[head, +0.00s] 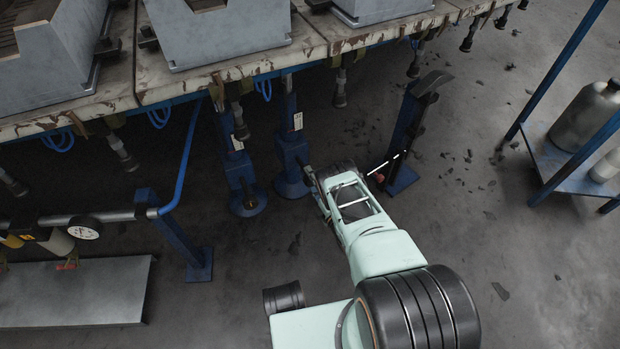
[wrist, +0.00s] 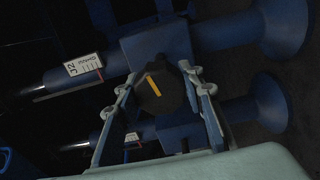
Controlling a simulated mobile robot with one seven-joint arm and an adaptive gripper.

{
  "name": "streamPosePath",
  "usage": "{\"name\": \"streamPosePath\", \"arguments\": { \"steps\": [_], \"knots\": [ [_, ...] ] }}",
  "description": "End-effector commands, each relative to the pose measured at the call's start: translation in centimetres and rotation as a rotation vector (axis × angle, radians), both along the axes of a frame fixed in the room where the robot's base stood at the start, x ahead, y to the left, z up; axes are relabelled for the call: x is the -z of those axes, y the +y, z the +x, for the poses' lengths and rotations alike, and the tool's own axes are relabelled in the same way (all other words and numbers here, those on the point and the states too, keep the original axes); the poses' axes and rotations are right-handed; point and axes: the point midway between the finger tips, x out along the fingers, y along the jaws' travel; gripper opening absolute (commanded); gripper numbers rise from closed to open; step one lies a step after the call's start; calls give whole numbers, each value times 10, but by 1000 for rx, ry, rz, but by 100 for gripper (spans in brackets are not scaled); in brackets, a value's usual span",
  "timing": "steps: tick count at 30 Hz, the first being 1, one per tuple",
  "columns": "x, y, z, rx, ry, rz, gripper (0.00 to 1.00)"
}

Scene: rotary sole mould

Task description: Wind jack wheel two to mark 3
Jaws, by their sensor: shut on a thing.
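My gripper (head: 313,180) is at the right-hand one of two blue jacks (head: 291,150) under the bench. In the wrist view my gripper (wrist: 157,80) has its fingers on both sides of a small dark hand wheel (wrist: 168,96) and is shut on it. A yellow-orange stripe (wrist: 154,86) on the wheel's face is slightly tilted. Beside the wheel, the jack's blue tube carries a white scale (wrist: 84,65) with numbers and a red line near one end; the exact reading is too small to tell. The other jack (head: 238,165) stands to the left. No wheel number is readable.
The stained bench (head: 330,30) with grey mould boxes (head: 225,35) overhangs the jacks. A blue post (head: 407,130) stands just right of my gripper. A pressure gauge (head: 85,228) and pipe are at left, and a blue rack (head: 565,165) with cylinders at right. Floor at lower right is open.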

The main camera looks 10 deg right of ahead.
Motion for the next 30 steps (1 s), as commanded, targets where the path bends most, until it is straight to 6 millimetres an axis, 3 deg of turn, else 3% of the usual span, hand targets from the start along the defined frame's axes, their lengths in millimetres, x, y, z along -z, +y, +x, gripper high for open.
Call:
{"name": "streamPosePath", "arguments": {
  "steps": [30],
  "knots": [
    [-3,-1,3,0,261,928,12]
  ]
}}
